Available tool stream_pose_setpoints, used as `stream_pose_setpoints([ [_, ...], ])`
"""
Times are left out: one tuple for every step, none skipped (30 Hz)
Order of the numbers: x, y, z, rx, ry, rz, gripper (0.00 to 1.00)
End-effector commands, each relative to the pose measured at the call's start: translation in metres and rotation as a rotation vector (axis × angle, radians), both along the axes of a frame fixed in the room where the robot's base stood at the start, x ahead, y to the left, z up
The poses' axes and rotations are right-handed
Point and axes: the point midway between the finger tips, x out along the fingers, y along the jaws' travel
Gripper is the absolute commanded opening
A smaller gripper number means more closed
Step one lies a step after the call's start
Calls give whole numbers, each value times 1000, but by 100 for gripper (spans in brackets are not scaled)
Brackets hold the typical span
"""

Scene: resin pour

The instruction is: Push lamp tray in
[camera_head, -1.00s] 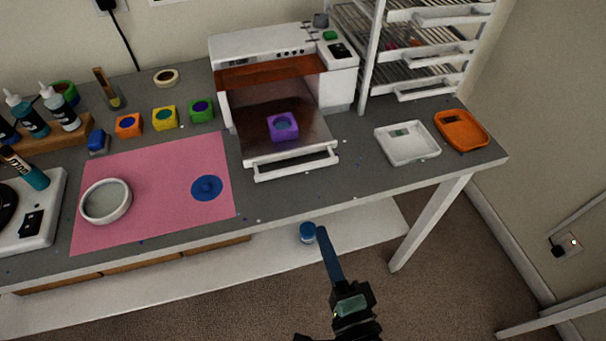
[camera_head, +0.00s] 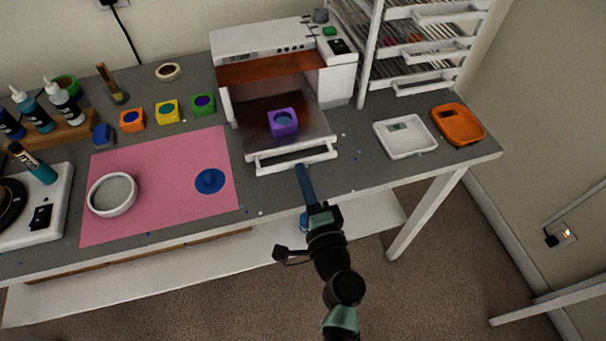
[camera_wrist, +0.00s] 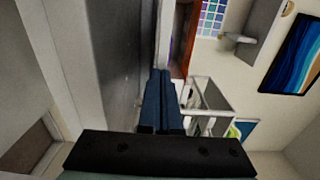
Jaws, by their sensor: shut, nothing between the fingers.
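The white lamp box (camera_head: 272,42) stands at the back of the grey table, with an orange see-through front flap (camera_head: 268,68). Its tray (camera_head: 285,103) is pulled out toward the front, with a white handle bar (camera_head: 296,160) along its front edge. A purple mould (camera_head: 283,121) with a teal filling sits on the tray. My gripper (camera_head: 303,170) is shut and empty, its blue fingers just in front of the handle bar. I cannot tell if they touch it. In the wrist view the shut fingers (camera_wrist: 160,85) point ahead past the grey tabletop.
A white scale dish (camera_head: 404,137) and an orange tray (camera_head: 458,124) lie to the right. A white rack (camera_head: 372,50) stands behind them. A pink mat (camera_head: 160,205) with a white bowl (camera_head: 112,195) and a blue disc (camera_head: 209,181) lies left.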

Motion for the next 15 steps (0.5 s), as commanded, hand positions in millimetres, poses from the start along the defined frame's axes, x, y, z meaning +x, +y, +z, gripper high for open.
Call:
stream_pose_setpoints([
  [0, 0, 0, 0, 0, 0, 0],
  [0, 0, 0, 0, 0, 0, 0],
  [0, 0, 0, 0, 0, 0, 0],
  [0, 0, 0, 0, 0, 0, 0],
  [1, 0, 0, 0, 0, 1, 0],
  [3, 1, -1, 0, -1, 1, 0],
  [6, 1, -1, -1, -1, 1, 0],
  [9, 2, -2, -2, -1, 2, 0],
  [15, 4, -3, -1, -2, 3, 0],
  [21, 6, -3, -1, -3, 4, 0],
  [28, 8, -4, -2, -3, 4, 0],
  [37, 11, -4, -1, -3, 4, 0],
  [44, 13, -4, -2, -5, 5, 0],
  [51, 14, -4, -2, -5, 4, 0],
  [60, 16, -4, -1, -3, 3, 0],
])
